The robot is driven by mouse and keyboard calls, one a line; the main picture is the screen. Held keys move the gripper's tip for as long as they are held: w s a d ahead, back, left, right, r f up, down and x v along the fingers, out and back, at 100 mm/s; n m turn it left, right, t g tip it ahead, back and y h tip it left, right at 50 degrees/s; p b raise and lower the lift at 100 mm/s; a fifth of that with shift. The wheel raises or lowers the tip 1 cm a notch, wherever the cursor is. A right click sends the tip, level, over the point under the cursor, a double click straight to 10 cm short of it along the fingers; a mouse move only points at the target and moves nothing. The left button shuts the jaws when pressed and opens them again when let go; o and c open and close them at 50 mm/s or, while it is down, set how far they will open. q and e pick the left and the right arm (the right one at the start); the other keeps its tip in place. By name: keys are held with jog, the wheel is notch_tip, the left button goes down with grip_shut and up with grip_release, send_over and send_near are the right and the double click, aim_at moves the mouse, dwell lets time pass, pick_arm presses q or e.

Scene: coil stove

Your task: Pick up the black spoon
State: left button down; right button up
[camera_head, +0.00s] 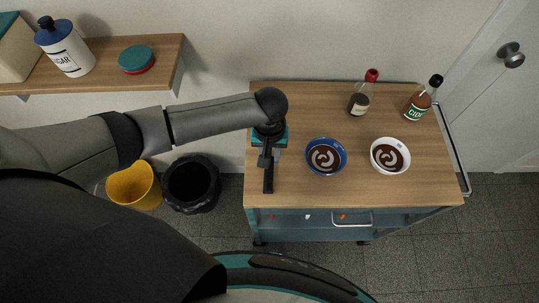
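My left arm reaches in from the left, and my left gripper (267,182) is over the left part of the wooden cart top (330,194), left of the blue bowl. From this steep angle its fingers look like one dark shape, so I cannot tell whether they are open or shut. I cannot make out a black spoon apart from the dark gripper parts; it may be hidden under the hand or arm. A small grey-teal patch shows beside the wrist. My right gripper is not in view.
A blue bowl (326,143) and a white bowl (404,148) hold dark brown contents. A red-capped bottle (360,103) and a cider bottle (417,107) stand behind them. A yellow bin (134,198) and a black bin (191,199) stand left of the cart.

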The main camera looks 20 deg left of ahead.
pick_arm(q)
notch_tip(320, 180, up, 19)
jog(key=p, duration=0.3)
jog(key=shift+r, duration=0.15)
jog(key=c, duration=1.3)
grip_release()
grip_shut()
notch_tip(320, 180, up, 6)
jog(key=p, duration=0.8)
